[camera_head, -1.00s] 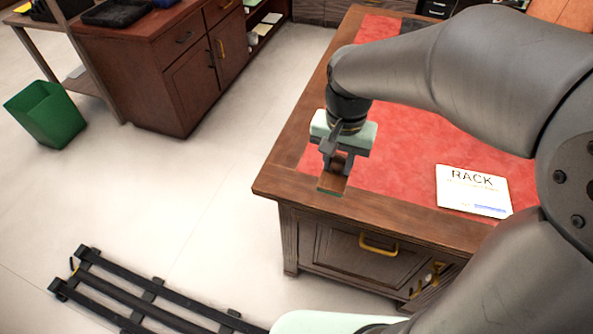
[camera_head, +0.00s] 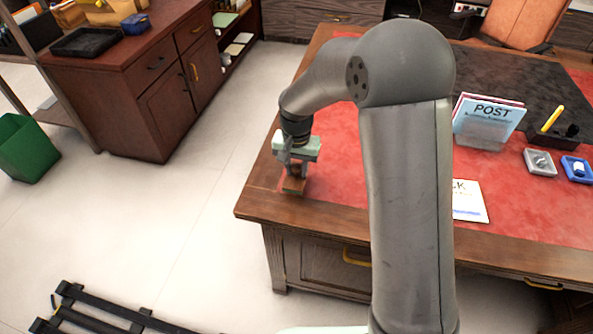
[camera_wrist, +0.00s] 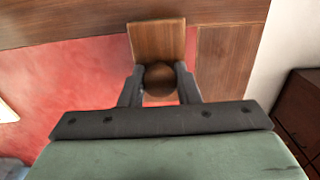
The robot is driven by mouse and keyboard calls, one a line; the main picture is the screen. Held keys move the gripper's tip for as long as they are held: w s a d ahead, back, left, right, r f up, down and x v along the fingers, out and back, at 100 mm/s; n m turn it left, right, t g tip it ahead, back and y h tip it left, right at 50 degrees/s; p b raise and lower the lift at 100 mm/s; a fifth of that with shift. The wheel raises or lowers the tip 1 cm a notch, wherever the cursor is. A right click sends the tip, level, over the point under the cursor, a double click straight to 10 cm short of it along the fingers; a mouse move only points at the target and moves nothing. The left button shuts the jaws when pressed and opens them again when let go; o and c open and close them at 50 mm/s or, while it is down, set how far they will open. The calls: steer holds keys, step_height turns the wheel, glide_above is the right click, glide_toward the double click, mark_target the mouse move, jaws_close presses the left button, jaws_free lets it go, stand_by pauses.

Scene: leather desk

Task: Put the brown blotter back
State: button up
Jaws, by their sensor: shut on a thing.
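The brown blotter is a small wooden block with a round knob. It shows in the wrist view (camera_wrist: 157,38) and, small, in the head view (camera_head: 293,186). My gripper (camera_head: 294,176) is shut on the knob, with one finger on each side of it in the wrist view (camera_wrist: 159,82). The blotter is over the desk's left front corner, near the line between the red leather (camera_head: 340,165) and the wooden border. I cannot tell whether its base touches the desk.
A white card ending in "CK" (camera_head: 469,203) lies partly behind my arm. A "POST" holder (camera_head: 487,122), a pen tray (camera_head: 553,139), a grey box (camera_head: 540,162) and a blue item (camera_head: 577,169) stand at the right. Floor lies beyond the desk's left edge (camera_head: 243,196).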

steer(key=shift+f, duration=1)
steer(key=shift+f, duration=0.1)
steer(key=shift+f, duration=0.15)
steer(key=o, duration=0.9)
